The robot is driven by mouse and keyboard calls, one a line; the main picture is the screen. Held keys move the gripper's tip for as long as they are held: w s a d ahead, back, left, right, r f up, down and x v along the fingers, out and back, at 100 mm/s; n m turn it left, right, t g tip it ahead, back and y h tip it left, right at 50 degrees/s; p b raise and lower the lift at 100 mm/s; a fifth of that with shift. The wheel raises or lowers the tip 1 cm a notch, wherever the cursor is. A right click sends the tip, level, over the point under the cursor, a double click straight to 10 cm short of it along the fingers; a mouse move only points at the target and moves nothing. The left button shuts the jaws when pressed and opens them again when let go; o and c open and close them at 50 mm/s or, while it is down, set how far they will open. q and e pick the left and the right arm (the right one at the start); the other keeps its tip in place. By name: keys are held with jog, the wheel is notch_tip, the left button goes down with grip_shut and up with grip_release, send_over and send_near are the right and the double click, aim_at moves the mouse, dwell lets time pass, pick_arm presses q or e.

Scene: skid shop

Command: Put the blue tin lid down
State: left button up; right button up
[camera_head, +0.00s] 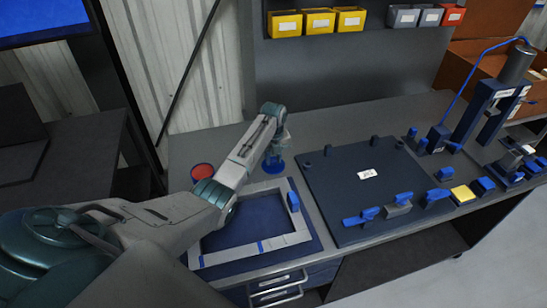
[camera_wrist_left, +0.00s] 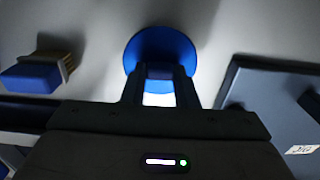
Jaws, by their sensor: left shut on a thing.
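The blue tin lid (camera_head: 273,165) is a round disc below my left gripper (camera_head: 275,148), over the grey bench top behind the white-framed blue mat. In the left wrist view the lid (camera_wrist_left: 160,45) lies at the fingertips. The fingers of my left gripper (camera_wrist_left: 160,75) are shut on a small darker blue part at its near side. I cannot tell whether the lid touches the bench. My right gripper is in neither view.
A round red-topped thing (camera_head: 202,171) stands left of my left forearm. A dark board (camera_head: 340,185) with blue clamps lies to the right. In the wrist view a blue block with brown bristles (camera_wrist_left: 32,77) lies left. The bench behind the lid looks clear.

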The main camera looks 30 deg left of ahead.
aim_at(274, 160)
pick_arm(q)
jog(key=shift+f, duration=0.1)
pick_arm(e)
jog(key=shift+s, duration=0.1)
pick_arm(q)
jog(key=o, duration=0.9)
jog(key=shift+o, duration=0.2)
jog(key=shift+r, duration=0.6)
notch_tip(274, 160, up, 11)
jog(key=b, duration=0.3)
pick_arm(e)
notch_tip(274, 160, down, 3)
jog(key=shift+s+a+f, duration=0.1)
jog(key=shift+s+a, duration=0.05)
pick_arm(q)
jog(key=shift+r, duration=0.15)
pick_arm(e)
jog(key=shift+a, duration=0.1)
